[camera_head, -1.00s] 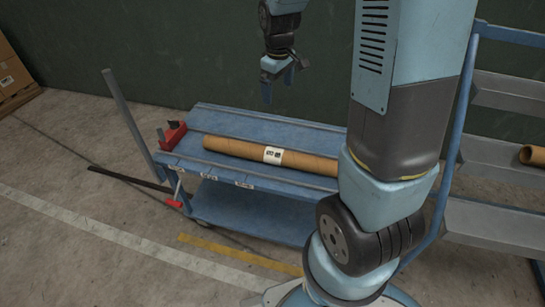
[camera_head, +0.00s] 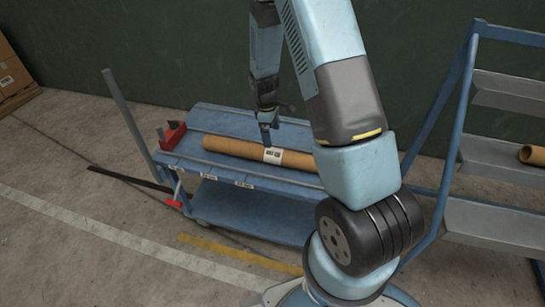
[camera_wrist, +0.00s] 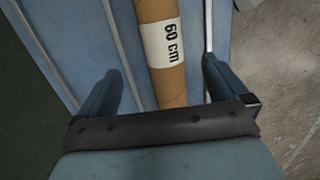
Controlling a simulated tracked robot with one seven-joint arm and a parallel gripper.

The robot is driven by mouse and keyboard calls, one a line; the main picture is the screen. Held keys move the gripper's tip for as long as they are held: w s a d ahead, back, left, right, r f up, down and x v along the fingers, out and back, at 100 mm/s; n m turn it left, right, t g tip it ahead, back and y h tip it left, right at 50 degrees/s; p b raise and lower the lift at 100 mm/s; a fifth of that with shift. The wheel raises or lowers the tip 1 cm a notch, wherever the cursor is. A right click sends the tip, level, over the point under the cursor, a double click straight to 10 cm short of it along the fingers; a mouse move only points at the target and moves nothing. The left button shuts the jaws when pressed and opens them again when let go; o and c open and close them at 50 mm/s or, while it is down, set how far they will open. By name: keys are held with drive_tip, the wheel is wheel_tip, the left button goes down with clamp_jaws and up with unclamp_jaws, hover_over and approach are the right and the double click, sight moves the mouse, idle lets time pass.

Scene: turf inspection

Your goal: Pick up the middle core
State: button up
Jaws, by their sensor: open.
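A brown cardboard core (camera_head: 228,146) lies lengthwise on the top of the blue cart (camera_head: 205,170). It is the only core on the cart, and a white label wraps it. In the wrist view the core (camera_wrist: 172,88) runs between my fingers and its label reads "60 cm". My gripper (camera_head: 268,136) is low over the core beside its label, pointing down. In the wrist view my gripper (camera_wrist: 160,82) is open, with one finger on each side of the core and gaps to it. Whether the fingertips reach below the core's top cannot be told.
A red device (camera_head: 173,136) sits at the cart's left end, near a grey upright post (camera_head: 127,118). A grey rack (camera_head: 500,160) stands at the right with another core (camera_head: 533,155) on it. Cardboard boxes (camera_head: 12,78) are at the far left. The floor in front is mostly clear.

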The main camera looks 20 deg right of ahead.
sight(273, 149)
drive_tip(key=shift+s+d+f, duration=0.15)
drive_tip(key=shift+f, duration=1.8)
drive_tip(key=shift+s+d+f, duration=0.1)
drive_tip(key=shift+s+f, duration=0.05)
drive_tip(key=shift+f, duration=1.75)
drive_tip(key=shift+s+d+f, duration=0.15)
drive_tip(key=shift+f, duration=1.8)
drive_tip(key=c, duration=1.6)
drive_tip(key=shift+r, duration=0.1)
